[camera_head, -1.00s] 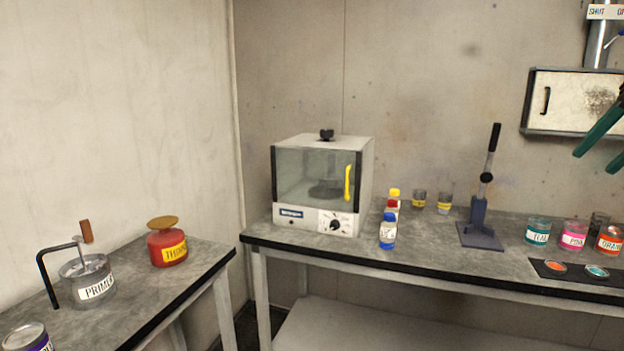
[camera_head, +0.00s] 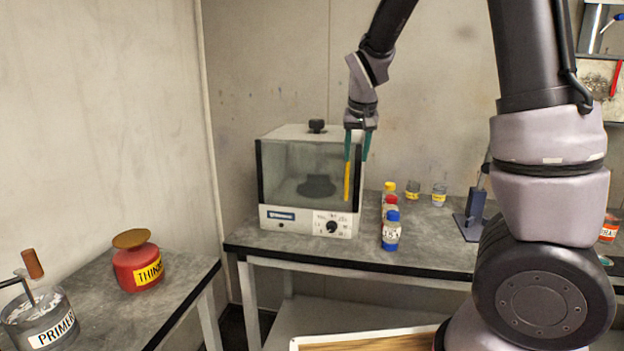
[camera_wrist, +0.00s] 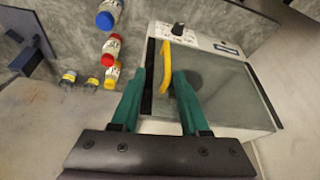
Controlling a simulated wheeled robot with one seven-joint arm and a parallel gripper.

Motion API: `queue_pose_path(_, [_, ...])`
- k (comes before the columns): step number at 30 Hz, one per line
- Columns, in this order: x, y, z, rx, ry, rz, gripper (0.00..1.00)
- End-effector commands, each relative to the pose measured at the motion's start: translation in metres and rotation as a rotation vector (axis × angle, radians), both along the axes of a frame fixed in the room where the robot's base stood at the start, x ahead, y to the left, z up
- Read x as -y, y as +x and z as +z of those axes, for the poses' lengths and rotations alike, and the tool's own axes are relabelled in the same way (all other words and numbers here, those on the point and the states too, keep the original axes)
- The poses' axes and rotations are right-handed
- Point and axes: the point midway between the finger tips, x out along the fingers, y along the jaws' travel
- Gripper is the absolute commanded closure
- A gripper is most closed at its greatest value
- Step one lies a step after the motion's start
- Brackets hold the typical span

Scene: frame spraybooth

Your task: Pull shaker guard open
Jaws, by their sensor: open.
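The shaker (camera_head: 308,180) is a pale box on the back bench, with a knob on its lid and a dial below. Its clear front guard (camera_head: 290,172) looks closed, with dark edge strips. A yellow upright handle (camera_head: 348,181) sits at the guard's right edge. My gripper (camera_head: 356,158) is at the handle's upper part, green fingers pointing down. In the wrist view the fingers (camera_wrist: 158,75) are apart, with the yellow handle (camera_wrist: 167,68) showing between them near the tips. Whether a finger touches the handle I cannot tell. The guard also shows in the wrist view (camera_wrist: 225,95).
Small bottles with yellow, red and blue caps (camera_head: 391,230) stand just right of the shaker. A dark blue lever press (camera_head: 472,218) is farther right. On the left bench are a red thinner can (camera_head: 137,265) and a primer jar (camera_head: 42,318). Bench in front of the shaker is narrow.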

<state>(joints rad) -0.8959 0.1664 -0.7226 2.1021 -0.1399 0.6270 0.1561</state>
Motion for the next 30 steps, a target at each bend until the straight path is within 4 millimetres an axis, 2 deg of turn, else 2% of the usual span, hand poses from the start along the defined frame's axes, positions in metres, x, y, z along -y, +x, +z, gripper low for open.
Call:
queue_pose_path(8, [-0.002, 0.013, -0.022, 0.003, -0.027, 0.007, 0.55])
queue_pose_path(15, [0.001, 0.030, -0.064, 0.002, -0.026, 0.006, 0.55])
queue_pose_path(21, [0.001, 0.042, -0.092, 0.003, -0.025, 0.006, 0.55])
queue_pose_path(30, [0.001, 0.047, -0.104, 0.005, -0.024, 0.009, 0.55])
